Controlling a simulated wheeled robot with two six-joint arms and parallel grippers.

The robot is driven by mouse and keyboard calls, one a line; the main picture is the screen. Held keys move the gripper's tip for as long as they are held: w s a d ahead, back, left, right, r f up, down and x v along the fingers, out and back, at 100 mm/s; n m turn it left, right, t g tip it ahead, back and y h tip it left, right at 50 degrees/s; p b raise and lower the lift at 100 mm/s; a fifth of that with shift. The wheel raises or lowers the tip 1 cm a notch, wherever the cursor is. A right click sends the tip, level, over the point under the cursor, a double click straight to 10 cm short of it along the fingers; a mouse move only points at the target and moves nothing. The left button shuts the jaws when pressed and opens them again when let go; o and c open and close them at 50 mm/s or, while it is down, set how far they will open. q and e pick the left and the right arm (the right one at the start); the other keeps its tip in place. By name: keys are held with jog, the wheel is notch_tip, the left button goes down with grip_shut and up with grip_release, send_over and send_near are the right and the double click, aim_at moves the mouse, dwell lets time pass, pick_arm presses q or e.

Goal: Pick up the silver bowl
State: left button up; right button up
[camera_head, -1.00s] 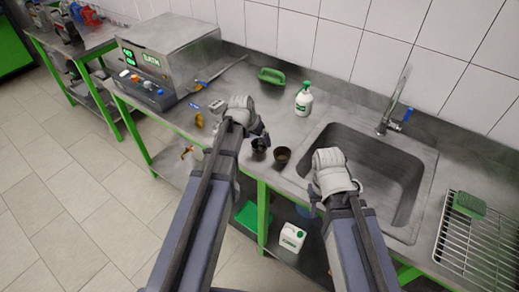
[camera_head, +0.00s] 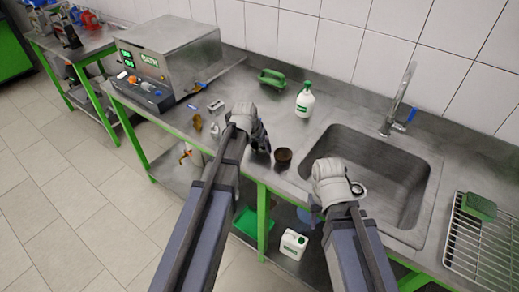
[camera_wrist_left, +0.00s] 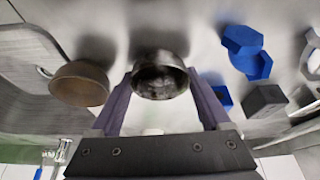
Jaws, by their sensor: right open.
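The silver bowl (camera_wrist_left: 160,76) is round and metallic, with a dark inside. In the left wrist view it sits between the two fingers of my left gripper (camera_wrist_left: 160,72). The fingers stand close on either side of it; I see no clear grip, and cannot tell whether they touch it. In the head view my left gripper (camera_head: 259,142) is over the counter's front part and mostly hides the bowl. My right gripper (camera_head: 319,203) is at the sink's front left edge, its fingers partly hidden, and it holds nothing that I can see.
A brown bowl (camera_head: 283,157) stands right beside the left gripper. Blue parts (camera_wrist_left: 246,50) lie near the bowl. The sink (camera_head: 385,165) is at right.

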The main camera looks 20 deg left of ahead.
pick_arm(q)
jog(key=c, duration=0.7)
jog(key=shift+r, duration=0.15)
jog(key=shift+c, duration=0.2)
pick_arm(e)
jog(key=shift+r, duration=0.1)
